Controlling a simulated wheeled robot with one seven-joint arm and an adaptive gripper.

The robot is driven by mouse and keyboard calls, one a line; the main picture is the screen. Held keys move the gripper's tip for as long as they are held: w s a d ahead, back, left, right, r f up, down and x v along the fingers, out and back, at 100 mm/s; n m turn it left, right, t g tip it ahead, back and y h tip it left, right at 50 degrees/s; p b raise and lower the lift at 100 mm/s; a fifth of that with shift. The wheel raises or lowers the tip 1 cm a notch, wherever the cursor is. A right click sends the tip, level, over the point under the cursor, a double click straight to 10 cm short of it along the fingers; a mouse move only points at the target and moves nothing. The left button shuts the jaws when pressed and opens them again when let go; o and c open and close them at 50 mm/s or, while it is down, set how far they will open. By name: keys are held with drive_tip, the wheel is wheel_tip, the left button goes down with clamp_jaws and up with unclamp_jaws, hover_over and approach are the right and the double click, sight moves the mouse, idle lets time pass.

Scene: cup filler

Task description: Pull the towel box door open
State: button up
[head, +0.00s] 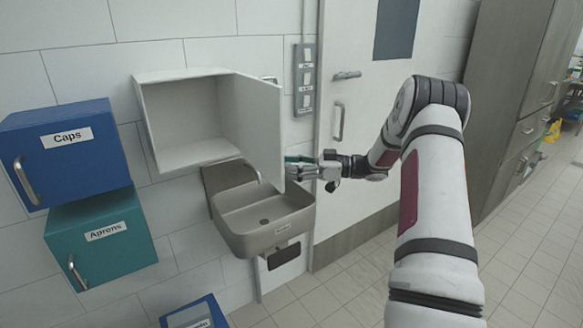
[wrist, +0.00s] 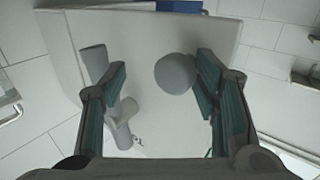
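The towel box (head: 185,115) is a white box on the wall in the head view, its front open and its inside looking empty. Its white door (head: 257,130) stands swung out at the right side. The door panel (wrist: 65,55) fills much of the wrist view, with grey rounded fittings (wrist: 175,73) on or before it; I cannot tell if these are its handle. My gripper (head: 294,171) is beside the door's outer face, near its lower free edge. In the wrist view my gripper (wrist: 160,85) has its fingers wide apart, with nothing clearly held. The door partly hides the fingertips in the head view.
A metal sink (head: 262,215) is below the door and gripper. Blue Caps (head: 85,165) and teal Aprons (head: 115,250) boxes hang at left. A switch panel (head: 304,80) and a room door (head: 350,140) are behind my arm. Tiled floor (head: 340,290) is clear at the lower middle.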

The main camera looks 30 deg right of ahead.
idle(0.5)
drive_tip(key=v, duration=1.2)
drive_tip(key=shift+s+d, duration=0.15)
